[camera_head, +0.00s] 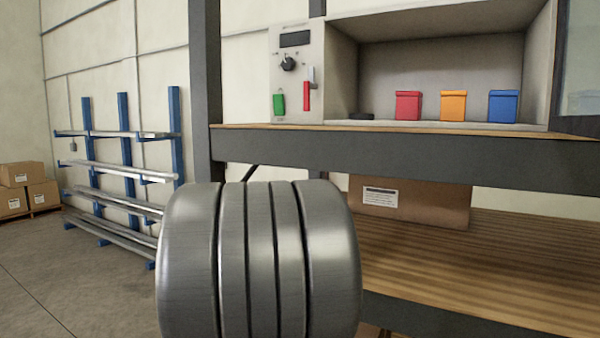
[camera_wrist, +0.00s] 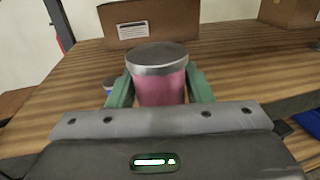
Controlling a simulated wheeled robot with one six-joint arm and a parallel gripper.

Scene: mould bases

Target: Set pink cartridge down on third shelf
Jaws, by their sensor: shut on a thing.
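The pink cartridge (camera_wrist: 160,91) has a grey metal cap and stands upright in the wrist view. My gripper (camera_wrist: 159,74) has its green fingers closed on the cartridge's two sides. Behind and below it is a wooden shelf board (camera_wrist: 65,90), which seems to be the lower board (camera_head: 510,265) in the head view. I cannot tell whether the cartridge's base touches the board, because my gripper body hides it. The cartridge and my gripper are not visible in the head view.
A cardboard box (camera_head: 415,203) stands on the lower board; it also shows in the wrist view (camera_wrist: 155,21). The upper shelf (camera_head: 400,148) carries a cabinet with red (camera_head: 408,106), orange (camera_head: 453,106) and blue (camera_head: 503,106) containers.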

